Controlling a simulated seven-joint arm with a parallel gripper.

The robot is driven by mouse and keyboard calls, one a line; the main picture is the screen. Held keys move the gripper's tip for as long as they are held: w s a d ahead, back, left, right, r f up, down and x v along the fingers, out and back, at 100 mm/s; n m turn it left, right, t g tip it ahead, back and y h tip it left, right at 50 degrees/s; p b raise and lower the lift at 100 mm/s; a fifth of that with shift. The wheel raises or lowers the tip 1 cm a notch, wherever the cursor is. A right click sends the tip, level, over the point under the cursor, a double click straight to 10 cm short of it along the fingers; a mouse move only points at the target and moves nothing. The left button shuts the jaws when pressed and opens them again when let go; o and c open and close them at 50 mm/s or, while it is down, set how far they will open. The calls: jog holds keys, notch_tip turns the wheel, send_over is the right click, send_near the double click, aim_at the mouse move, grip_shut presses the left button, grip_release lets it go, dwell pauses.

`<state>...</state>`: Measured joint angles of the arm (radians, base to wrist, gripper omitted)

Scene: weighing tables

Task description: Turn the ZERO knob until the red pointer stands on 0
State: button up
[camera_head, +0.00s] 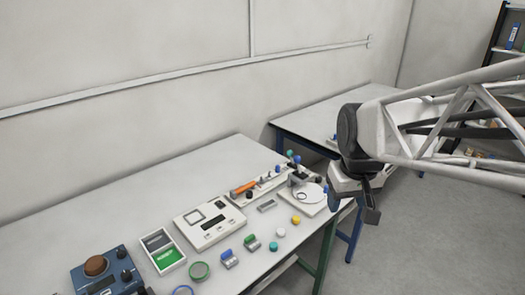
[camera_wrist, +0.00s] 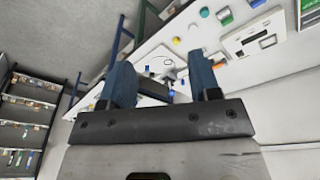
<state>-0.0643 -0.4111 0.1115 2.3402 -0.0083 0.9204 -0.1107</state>
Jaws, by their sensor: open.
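My gripper (camera_wrist: 163,82) is open, with its two blue fingers apart and nothing seen held between them. In the head view my gripper (camera_head: 353,207) hangs past the right end of the near table, to the right of a scale with a round white pan (camera_head: 306,192). The scale also shows beyond the fingers in the wrist view, partly hidden by them. A white panel device (camera_head: 208,221) lies mid-table. A blue box (camera_head: 105,273) with a brown round knob (camera_head: 96,265) stands at the lower left. No ZERO label or red pointer can be made out in either view.
The near table (camera_head: 110,215) has a bare back left part. A tray with green contents (camera_head: 168,257), a green ring (camera_head: 199,271) and several small coloured pieces lie along its front. A second table (camera_head: 330,116) stands behind. Shelves (camera_wrist: 22,125) show in the wrist view.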

jog(key=w+a+f+n, duration=0.1)
jog(key=w+a, duration=0.1)
jog(key=w, duration=0.4)
jog(key=w+a+f+n, duration=0.1)
jog(key=w+a, duration=0.2)
jog(key=w, duration=0.3)
jog(key=n+g, duration=0.2)
jog(key=n, duration=0.4)
send_over(249, 193)
jog(key=f, duration=2)
jog(key=shift+s+d+f, duration=0.1)
jog(key=shift+d+f, duration=0.2)
jog(key=shift+f, duration=0.05)
jog(key=shift+w+a+f, duration=0.2)
jog(key=shift+a+f, duration=0.1)
jog(key=shift+f, duration=0.1)
jog(key=shift+f, duration=0.1)
jog(key=shift+f, duration=3.8)
